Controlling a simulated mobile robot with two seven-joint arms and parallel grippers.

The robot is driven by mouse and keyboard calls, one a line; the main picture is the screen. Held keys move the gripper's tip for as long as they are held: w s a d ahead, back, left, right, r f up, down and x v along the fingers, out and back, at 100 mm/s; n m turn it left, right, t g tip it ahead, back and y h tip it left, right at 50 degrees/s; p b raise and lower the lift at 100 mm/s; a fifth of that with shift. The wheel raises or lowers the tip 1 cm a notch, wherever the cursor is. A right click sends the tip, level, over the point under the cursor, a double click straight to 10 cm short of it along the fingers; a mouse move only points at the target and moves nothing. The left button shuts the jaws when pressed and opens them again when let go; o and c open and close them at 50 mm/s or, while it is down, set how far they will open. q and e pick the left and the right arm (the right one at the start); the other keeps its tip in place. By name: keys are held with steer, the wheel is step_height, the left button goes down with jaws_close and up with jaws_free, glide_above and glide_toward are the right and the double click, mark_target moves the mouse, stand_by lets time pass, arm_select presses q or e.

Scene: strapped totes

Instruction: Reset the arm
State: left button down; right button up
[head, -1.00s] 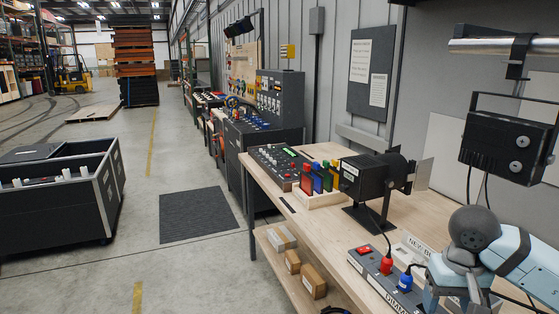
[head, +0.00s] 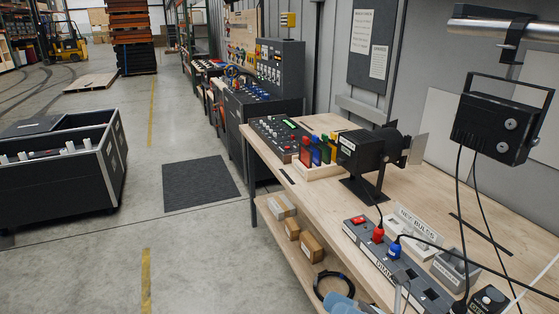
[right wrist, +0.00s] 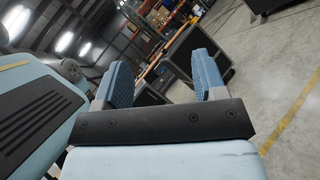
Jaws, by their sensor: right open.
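My right gripper (right wrist: 161,68) shows in the right wrist view with its two blue fingers wide apart and nothing between them. It points out over the warehouse floor. In the head view only a small light blue piece of my right arm shows at the bottom edge, in front of the workbench (head: 415,188); the rest is out of frame. My left gripper is not in view.
On the bench are a dimmer strip (head: 383,262) with red and blue plugs, a black spotlight (head: 362,152) and a control panel (head: 277,138). A black floodlight (head: 492,128) hangs from a rail at the right.

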steer(key=s+d+f+m+t+h+p, duration=0.1)
steer(key=d+f+m+t+h, duration=0.35)
steer(key=m, duration=0.95)
steer(key=s+d+f+m+t+h+p, duration=0.15)
steer(key=f+m+t+h, duration=0.5)
steer(key=m, duration=0.65)
steer(key=s+d+f+m+g+h, duration=0.3)
steer(key=s+f+m+g+h, duration=0.3)
steer(key=s+f+m, duration=0.4)
step_height(320, 180, down, 3)
steer(key=shift+d+f+m+g+h+p, duration=0.2)
steer(key=shift+m+g+h+p, duration=0.25)
steer(key=shift+m+g, duration=0.3)
